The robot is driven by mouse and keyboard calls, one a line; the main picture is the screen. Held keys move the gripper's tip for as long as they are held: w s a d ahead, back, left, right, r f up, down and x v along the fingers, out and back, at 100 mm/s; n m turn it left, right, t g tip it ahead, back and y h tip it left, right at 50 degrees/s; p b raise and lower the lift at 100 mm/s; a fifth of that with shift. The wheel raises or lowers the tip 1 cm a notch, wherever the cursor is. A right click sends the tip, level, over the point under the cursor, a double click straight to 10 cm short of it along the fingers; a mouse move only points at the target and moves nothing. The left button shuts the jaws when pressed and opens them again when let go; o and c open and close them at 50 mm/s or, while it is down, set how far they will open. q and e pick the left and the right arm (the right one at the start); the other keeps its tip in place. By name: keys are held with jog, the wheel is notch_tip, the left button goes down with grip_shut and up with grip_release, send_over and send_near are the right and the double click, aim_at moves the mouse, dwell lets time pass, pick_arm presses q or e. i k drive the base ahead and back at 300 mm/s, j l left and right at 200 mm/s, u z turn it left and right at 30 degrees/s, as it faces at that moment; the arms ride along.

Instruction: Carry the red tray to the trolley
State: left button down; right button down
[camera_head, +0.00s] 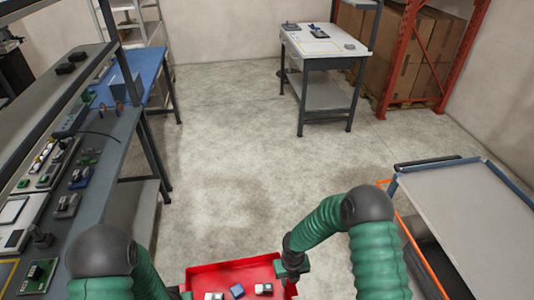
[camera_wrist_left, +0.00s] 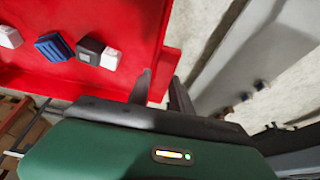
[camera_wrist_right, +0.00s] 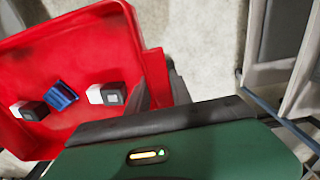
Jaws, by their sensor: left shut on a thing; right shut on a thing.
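The red tray (camera_head: 232,272) is in front of me at the bottom of the head view, above the floor, with several small white, black and blue items in it. My right gripper (camera_head: 292,270) is shut on its right side. In the right wrist view the fingers (camera_wrist_right: 163,92) pinch the tray's edge (camera_wrist_right: 125,45). In the left wrist view my left gripper (camera_wrist_left: 160,90) is shut on the tray's edge (camera_wrist_left: 150,50). In the head view the left gripper is mostly cut off by the bottom edge. The trolley (camera_head: 455,205), with a grey top and blue rim, stands at the right.
A long workbench (camera_head: 105,165) with parts and devices runs along the left. A white-topped table (camera_head: 325,42) stands at the back, beside an orange rack (camera_head: 398,60) with boxes. The floor (camera_head: 225,150) between bench and trolley is clear.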

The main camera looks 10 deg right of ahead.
aim_at(493, 244)
jog(key=i+z, duration=0.15)
jog(key=i, duration=0.25)
jog(key=i+j+z, duration=0.15)
jog(key=i, duration=0.25)
jog(key=i+j+z, duration=0.15)
jog(key=i, duration=0.25)
jog(key=z, duration=1.6)
jog(key=i+j, duration=0.05)
